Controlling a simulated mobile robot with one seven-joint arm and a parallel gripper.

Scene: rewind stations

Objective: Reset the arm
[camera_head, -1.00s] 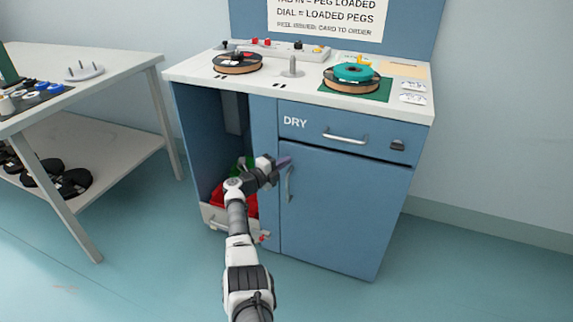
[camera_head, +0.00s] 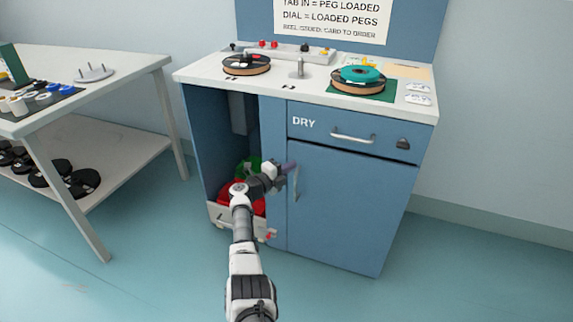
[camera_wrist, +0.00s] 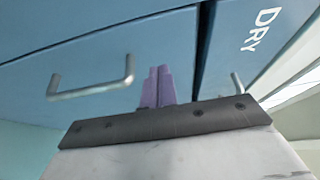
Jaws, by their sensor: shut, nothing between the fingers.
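My gripper (camera_head: 290,166) is in front of the blue cabinet (camera_head: 345,215), close to the upper part of the door's vertical handle (camera_head: 296,183). Its purple fingers are together with nothing between them. In the wrist view the shut fingers (camera_wrist: 158,84) point at the blue cabinet front, with the door handle (camera_wrist: 92,90) to their left. The drawer handle (camera_wrist: 237,83) is to their right, near the word DRY. I cannot tell whether the fingertips touch the cabinet. My arm reaches forward from the bottom of the head view.
The counter (camera_head: 300,78) holds a dark-topped reel (camera_head: 246,65), an upright peg (camera_head: 300,68) and a teal-topped reel (camera_head: 358,79). Left of the door is an open bay with a red bin (camera_head: 228,196). A side table (camera_head: 120,78) stands at left. Floor at right is clear.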

